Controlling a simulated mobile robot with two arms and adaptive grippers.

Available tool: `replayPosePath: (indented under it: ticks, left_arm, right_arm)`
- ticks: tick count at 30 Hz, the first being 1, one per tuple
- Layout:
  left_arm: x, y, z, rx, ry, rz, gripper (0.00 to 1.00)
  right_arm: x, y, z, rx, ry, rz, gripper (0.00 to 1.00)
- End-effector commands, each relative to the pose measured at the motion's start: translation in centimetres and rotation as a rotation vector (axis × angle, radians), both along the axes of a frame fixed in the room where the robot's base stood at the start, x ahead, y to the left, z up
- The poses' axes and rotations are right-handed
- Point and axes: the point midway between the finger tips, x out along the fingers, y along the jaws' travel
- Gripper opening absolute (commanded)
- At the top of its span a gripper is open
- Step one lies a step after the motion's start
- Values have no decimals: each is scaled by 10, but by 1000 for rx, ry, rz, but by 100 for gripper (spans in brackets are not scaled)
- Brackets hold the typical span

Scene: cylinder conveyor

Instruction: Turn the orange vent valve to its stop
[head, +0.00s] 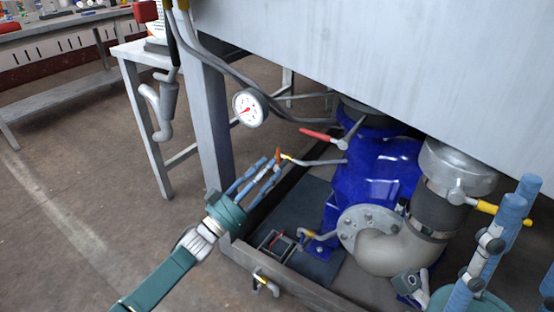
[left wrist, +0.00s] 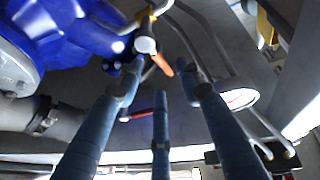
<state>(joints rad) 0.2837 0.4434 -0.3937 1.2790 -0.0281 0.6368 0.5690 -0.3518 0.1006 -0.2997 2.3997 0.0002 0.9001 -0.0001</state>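The orange vent valve handle (head: 278,155) is a small lever on a thin pipe left of the blue pump body, in the head view. In the left wrist view the orange handle (left wrist: 162,65) shows just beyond my fingertips, beside a round grey fitting (left wrist: 145,44). My left gripper (head: 257,175) is open, its blue fingers spread and pointing at the handle. In the left wrist view the left gripper (left wrist: 162,92) has nothing between its fingers; contact with the handle cannot be told. My right gripper (head: 515,205) is at the lower right, its fingers partly cut off.
A pressure gauge (head: 250,108) hangs left of the valve. A red lever (head: 318,134) sits close to its right. The blue pump body (head: 375,175), a flanged elbow (head: 385,240) and a yellow-handled valve (head: 487,208) fill the right. A frame leg (head: 208,125) stands near my left gripper.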

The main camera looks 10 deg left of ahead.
Motion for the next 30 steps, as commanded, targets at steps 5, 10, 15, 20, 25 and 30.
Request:
replayPosePath:
  ticks: [5, 10, 15, 20, 25, 30]
  left_arm:
    - [-29, 18, -15, 2, 3, 0, 37]
    - [-46, 28, -22, 1, 0, 0, 37]
    - [-51, 32, -25, 1, 0, 0, 37]
    - [-51, 32, -25, 1, 0, 0, 37]
    - [-51, 31, -25, 1, 0, 0, 37]
    - [-51, 31, -25, 1, 0, 0, 37]
  right_arm:
    - [0, 0, 0, 1, -2, 0, 34]
    - [0, 0, 1, 1, -2, 0, 34]
    - [0, 0, 1, 1, -2, 0, 34]
    - [0, 0, 1, 1, -2, 0, 34]
    - [0, 0, 1, 1, -2, 0, 34]
    - [0, 0, 1, 1, -3, 0, 34]
